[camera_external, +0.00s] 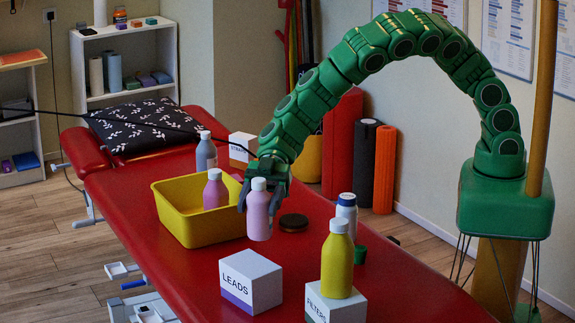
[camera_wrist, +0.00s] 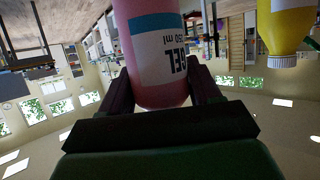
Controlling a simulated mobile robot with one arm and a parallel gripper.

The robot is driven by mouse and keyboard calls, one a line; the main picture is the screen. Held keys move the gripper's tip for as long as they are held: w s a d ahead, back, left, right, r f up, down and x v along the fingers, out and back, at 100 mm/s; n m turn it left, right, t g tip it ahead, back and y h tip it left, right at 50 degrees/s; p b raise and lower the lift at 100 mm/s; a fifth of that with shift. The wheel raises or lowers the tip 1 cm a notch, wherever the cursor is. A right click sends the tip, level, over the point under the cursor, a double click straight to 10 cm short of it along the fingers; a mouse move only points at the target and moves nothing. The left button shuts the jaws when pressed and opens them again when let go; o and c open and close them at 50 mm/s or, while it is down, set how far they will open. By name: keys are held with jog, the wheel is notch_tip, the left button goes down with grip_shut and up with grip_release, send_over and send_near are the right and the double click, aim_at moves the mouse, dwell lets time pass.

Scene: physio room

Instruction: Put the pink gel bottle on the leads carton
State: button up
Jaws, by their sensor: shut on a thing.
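My gripper (camera_external: 260,196) is shut on a pink gel bottle (camera_external: 258,218) with a white cap, held upright behind the leads carton. In the wrist view the pink bottle (camera_wrist: 150,70) sits between the two dark fingers (camera_wrist: 162,92), and its GEL label appears upside down. The white leads carton (camera_external: 262,283), with a purple lower band, stands on the red treatment table (camera_external: 160,210), nearer the camera than the bottle. Its visible top is bare. I cannot tell exactly how high the held bottle is above the table.
A yellow tub (camera_external: 190,228) at left holds another pink bottle (camera_external: 215,190). A yellow bottle (camera_external: 337,262) stands on the filters carton (camera_external: 336,306). A white-and-blue bottle (camera_external: 346,213), dark round lid (camera_external: 293,222), grey bottle (camera_external: 206,152) and straps carton (camera_external: 241,148) are nearby.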

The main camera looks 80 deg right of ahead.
aim_at(249, 232)
jog(key=shift+w+a+f, duration=0.4)
jog(key=shift+w+f, duration=0.05)
jog(key=shift+f, duration=0.25)
jog(key=shift+w+a+f, duration=0.4)
jog(key=shift+f, duration=0.25)
jog(key=shift+f, duration=0.1)
jog(key=shift+w+a+f, duration=0.15)
jog(key=shift+f, duration=1.5)
jog(key=shift+f, duration=0.15)
jog(key=o, duration=1.3)
jog(key=shift+c, duration=0.2)
jog(key=v, duration=1.2)
